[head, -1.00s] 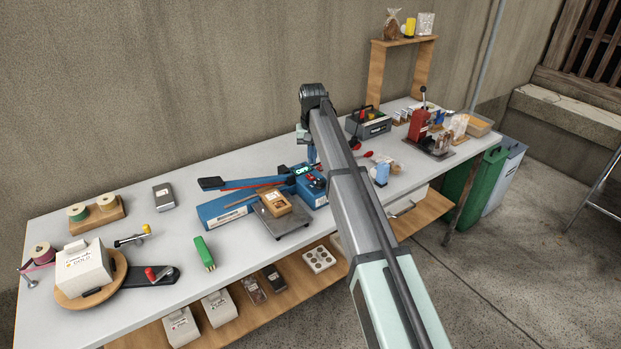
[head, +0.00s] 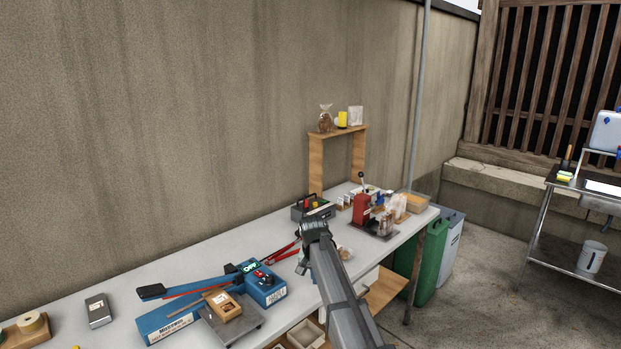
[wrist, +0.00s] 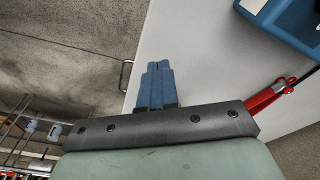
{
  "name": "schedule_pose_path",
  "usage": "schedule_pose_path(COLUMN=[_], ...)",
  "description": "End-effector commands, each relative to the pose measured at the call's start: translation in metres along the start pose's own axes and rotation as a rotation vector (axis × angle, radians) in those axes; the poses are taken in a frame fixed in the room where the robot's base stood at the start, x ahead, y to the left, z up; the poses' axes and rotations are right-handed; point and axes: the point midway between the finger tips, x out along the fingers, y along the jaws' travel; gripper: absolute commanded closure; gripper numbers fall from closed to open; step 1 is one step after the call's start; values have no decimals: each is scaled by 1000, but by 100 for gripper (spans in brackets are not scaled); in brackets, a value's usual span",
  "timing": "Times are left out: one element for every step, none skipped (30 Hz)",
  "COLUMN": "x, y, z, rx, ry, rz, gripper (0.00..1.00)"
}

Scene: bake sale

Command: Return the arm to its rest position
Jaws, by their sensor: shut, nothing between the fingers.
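My gripper (wrist: 155,68) shows in the wrist view with its two blue fingers together and nothing between them. Behind the fingers is the white table top (wrist: 190,50), with the table edge just to their left. In the head view my arm reaches up from the bottom over the front of the table (head: 105,335), and its end is near the middle of the table's length. The fingertips are hard to make out there.
A blue sealer (head: 262,285) with a raised lever and a scale (head: 232,328) holding a small box stand left of my arm. A red press (head: 361,212) and a dark box (head: 312,209) stand beyond it. Green and grey bins (head: 433,262) are at the table's far end.

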Motion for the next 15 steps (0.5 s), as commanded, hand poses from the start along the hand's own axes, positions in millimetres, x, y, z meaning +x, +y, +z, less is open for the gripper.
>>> schedule_pose_path(x=[12,19,29,37,46,56,64,72,82,91,99,111,119,129,141], y=[26,36,50,59,63,67,71,73,76,79,82,87,90,93,98], z=[7,8,10,14,17,21,26,30,36,42,48,56,62,70,79], rx=[58,87,121,142,145,146,145,138,130,122,116,106,98,90,81], ry=[14,21,30,31,28,21,14,5,-7,-17,-27,-41,-51,-63,-79], rz=[8,13,19,23,26,30,34,37,41,44,47,51,54,57,61], gripper=[100,100,100,100,100,100,100,100,100,100,100,100,100,100,100])
